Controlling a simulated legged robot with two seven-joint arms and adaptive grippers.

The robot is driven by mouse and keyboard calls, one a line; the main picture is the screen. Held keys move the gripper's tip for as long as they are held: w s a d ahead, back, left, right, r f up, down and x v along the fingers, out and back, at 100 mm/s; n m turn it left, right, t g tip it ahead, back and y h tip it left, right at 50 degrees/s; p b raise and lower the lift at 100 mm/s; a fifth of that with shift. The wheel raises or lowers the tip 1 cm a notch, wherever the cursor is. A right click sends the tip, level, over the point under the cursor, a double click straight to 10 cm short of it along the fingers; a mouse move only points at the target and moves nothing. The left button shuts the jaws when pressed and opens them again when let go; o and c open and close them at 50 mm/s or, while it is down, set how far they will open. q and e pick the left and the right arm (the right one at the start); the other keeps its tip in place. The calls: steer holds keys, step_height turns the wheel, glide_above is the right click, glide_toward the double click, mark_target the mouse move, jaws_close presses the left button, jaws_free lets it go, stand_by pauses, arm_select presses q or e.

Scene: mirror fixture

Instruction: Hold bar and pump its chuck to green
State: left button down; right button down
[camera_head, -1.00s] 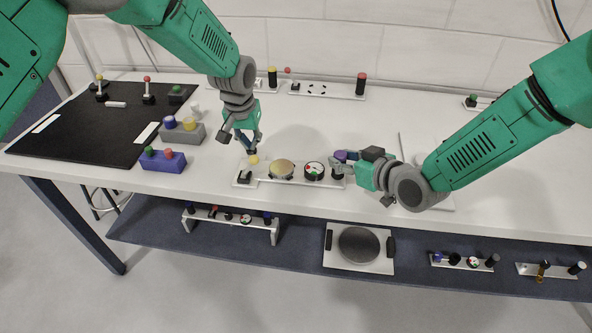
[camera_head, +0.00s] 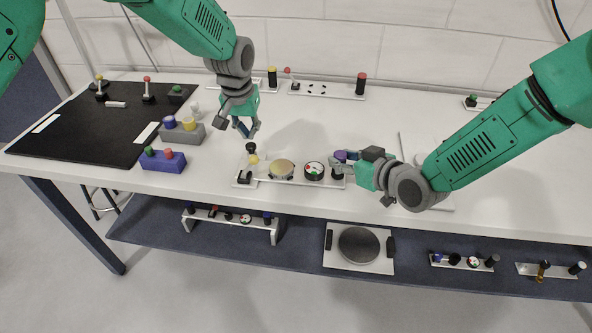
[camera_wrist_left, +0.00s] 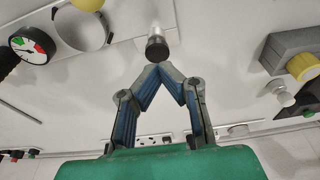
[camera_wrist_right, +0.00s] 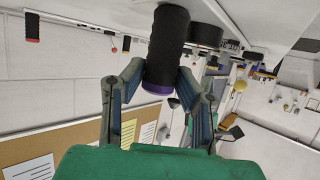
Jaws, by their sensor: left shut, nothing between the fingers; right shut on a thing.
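The bar (camera_head: 297,182) is a pale plate near the table's front edge. It carries a black-topped plunger (camera_head: 251,147), a yellow knob (camera_head: 253,160), a round silver chuck (camera_head: 281,170), a gauge (camera_head: 314,171) and a black handle. My right gripper (camera_head: 343,160) is shut on the black handle, whose purple-ringed end shows in the right wrist view (camera_wrist_right: 165,55). My left gripper (camera_head: 247,136) is shut and empty, its tips just above the plunger top. The plunger top sits just beyond the tips in the left wrist view (camera_wrist_left: 157,47). The gauge dial (camera_wrist_left: 32,45) has red and green parts; its reading is unclear.
A purple button box (camera_head: 163,163) and a grey one (camera_head: 182,134) stand left of the bar, beside a black mat (camera_head: 90,135). Other bars (camera_head: 330,92) lie at the back. A lower shelf (camera_head: 300,251) holds more fixtures.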

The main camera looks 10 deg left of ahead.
mark_target(250, 145)
steer(key=shift+r, duration=0.1)
stand_by(0.3)
stand_by(1.8)
arm_select(q)
steer(key=shift+f, duration=0.15)
stand_by(0.5)
steer(key=shift+f, duration=1.65)
steer(key=shift+r, duration=1.85)
steer(key=shift+r, duration=0.1)
